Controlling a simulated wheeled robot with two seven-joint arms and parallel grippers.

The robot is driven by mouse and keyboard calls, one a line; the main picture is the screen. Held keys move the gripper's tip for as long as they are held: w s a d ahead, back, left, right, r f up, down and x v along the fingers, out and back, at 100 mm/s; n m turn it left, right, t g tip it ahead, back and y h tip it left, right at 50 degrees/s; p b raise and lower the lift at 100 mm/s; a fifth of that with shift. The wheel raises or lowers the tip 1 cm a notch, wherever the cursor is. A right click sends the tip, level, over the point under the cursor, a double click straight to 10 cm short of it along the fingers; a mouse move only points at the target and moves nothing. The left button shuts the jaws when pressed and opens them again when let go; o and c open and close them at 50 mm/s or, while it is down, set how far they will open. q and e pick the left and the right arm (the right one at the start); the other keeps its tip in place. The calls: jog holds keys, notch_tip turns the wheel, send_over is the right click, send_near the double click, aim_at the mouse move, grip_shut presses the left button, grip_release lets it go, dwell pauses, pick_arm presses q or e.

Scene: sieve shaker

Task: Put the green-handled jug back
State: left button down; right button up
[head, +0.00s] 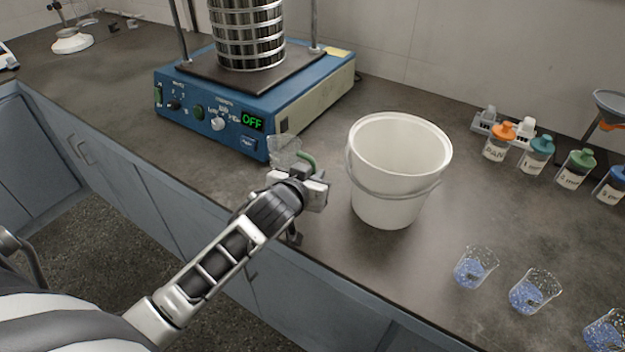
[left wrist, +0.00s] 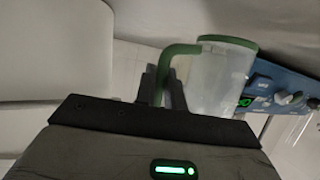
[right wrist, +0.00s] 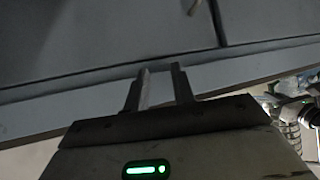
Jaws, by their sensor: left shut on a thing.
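The green-handled jug (head: 284,150) is a clear vessel with a green handle and rim. It is between the blue shaker and the white bucket in the head view. My left gripper (head: 313,183) is shut on its handle; the left wrist view also shows the jug (left wrist: 218,85) with the handle between the fingers of that gripper (left wrist: 162,88). The jug looks empty. I cannot tell whether its base touches the bench. My right gripper (right wrist: 160,85) shows only in its own wrist view, fingers apart with nothing between them, facing the cabinet fronts.
A white bucket (head: 385,200) stands just right of the jug. The blue sieve shaker (head: 300,100) behind it reads OFF and carries a sieve stack (head: 248,35). Several labelled bottles (head: 538,152) stand at the back right. Cups with blue grains (head: 475,266) stand at front right.

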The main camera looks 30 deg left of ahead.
pick_arm(q)
jog(key=shift+f, duration=0.6)
jog(key=c, duration=1.5)
grip_release()
jog(key=shift+f, duration=0.15)
jog(key=shift+r, duration=0.2)
jog(key=v, duration=1.2)
